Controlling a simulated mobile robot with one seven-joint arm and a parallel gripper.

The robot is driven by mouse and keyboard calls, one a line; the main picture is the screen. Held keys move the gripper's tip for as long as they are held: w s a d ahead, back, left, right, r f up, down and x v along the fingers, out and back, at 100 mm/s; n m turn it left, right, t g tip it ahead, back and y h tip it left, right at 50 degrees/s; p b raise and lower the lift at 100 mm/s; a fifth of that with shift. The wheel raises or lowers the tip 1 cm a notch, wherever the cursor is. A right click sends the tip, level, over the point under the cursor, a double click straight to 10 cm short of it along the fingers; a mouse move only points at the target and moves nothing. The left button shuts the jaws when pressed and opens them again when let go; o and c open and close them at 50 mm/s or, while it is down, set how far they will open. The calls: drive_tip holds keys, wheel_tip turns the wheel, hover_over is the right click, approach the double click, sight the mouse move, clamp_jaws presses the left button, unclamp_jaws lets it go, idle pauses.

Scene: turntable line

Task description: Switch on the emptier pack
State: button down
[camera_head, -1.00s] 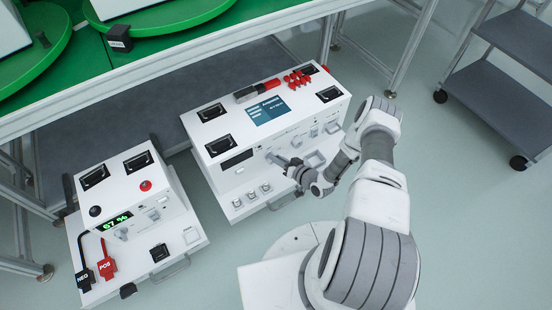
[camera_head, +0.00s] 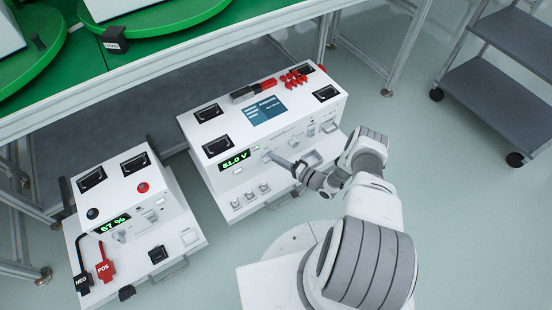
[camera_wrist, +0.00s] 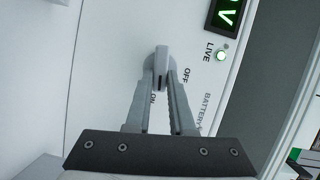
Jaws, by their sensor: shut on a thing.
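The larger white pack (camera_head: 228,172) stands on the right, below the bench, and its green display (camera_head: 235,160) reads about 51.0 V. The smaller white pack (camera_head: 155,205) stands to its left with a green display (camera_head: 115,222) reading 67 %. My gripper (camera_wrist: 161,88) is shut on the grey rotary switch (camera_wrist: 160,56) on the larger pack's front. The switch handle points toward the ON label (camera_wrist: 154,98), with OFF (camera_wrist: 186,75) to its side. A green LIVE lamp (camera_wrist: 221,55) is lit beside it. The fingers hide part of the handle.
The green bench (camera_head: 95,50) with turntables is above and behind the packs. Red and black clamp leads (camera_head: 270,88) lie on top of the larger pack. POS and NEG leads (camera_head: 105,270) hang at the smaller pack. A grey cart (camera_head: 490,95) stands far right; floor between is clear.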

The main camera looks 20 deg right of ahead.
drive_tip(key=shift+w+f+m+t+y, duration=0.1)
drive_tip(key=shift+m+t+y, duration=0.2)
drive_tip(key=shift+m, duration=0.5)
drive_tip(key=c, duration=0.8)
unclamp_jaws()
wheel_tip(320, 180, up, 4)
drive_tip(key=shift+r+p, duration=0.15)
drive_tip(key=shift+p, duration=1.1)
drive_tip(key=s+d+r+p, duration=0.1)
drive_tip(key=s+d+r, duration=0.1)
drive_tip(key=d, duration=0.1)
drive_tip(key=s+d+r+p, duration=0.1)
drive_tip(key=s+d+r, duration=0.1)
drive_tip(key=d, duration=0.1)
drive_tip(key=s+d+r+p, duration=0.1)
drive_tip(key=s+d+r, duration=0.1)
drive_tip(key=d, duration=0.1)
drive_tip(key=shift+s+d+r, duration=0.2)
drive_tip(key=shift+d+r, duration=0.15)
drive_tip(key=shift+d, duration=0.05)
